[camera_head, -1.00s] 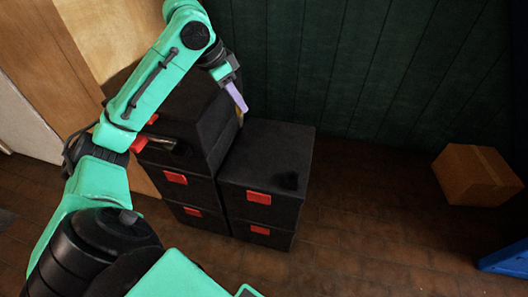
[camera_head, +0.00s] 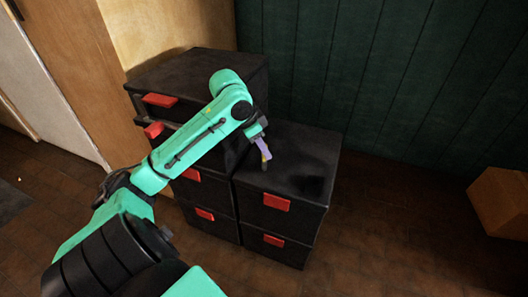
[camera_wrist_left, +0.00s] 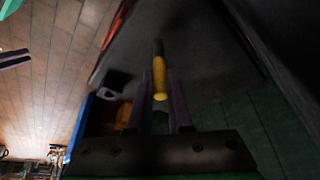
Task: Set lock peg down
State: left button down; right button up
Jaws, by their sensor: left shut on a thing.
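The lock peg (camera_wrist_left: 159,72), yellow with a dark end, sits between the purple fingers of my left gripper (camera_wrist_left: 160,103) in the left wrist view. The gripper is shut on it. In the head view my left gripper (camera_head: 264,149) is over the back left part of the low black cabinet's top (camera_head: 290,160), with a small bit of yellow at its fingertips. The peg's dark end points away from the wrist toward a dark surface. I cannot tell whether it touches that surface. My right gripper cannot be made out.
A taller black cabinet (camera_head: 195,68) with red handles stands left of the low one, with a drawer partly open behind my arm. A dark patch (camera_head: 314,185) lies on the low top. A cardboard box (camera_head: 500,203) is on the floor at right. A green wall (camera_head: 400,80) stands behind.

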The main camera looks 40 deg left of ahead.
pick_arm(q)
jog(key=shift+f, duration=0.65)
jog(key=c, duration=0.8)
grip_release()
jog(key=shift+c, duration=0.2)
pick_arm(e)
jog(key=shift+w+a+f+t, duration=0.15)
jog(key=shift+a+f+t, duration=0.15)
jog(key=shift+a, duration=0.2)
pick_arm(q)
jog(key=shift+s+r, duration=0.1)
jog(key=shift+r, duration=0.4)
jog(key=p+v, duration=0.4)
jog(key=v, duration=0.7)
pick_arm(e)
jog(key=s+d+r+g+h, duration=0.3)
jog(key=s+d+r+g, duration=0.2)
jog(key=d+r, duration=0.2)
jog(key=d, duration=0.2)
jog(key=shift+s+d+m, duration=0.3)
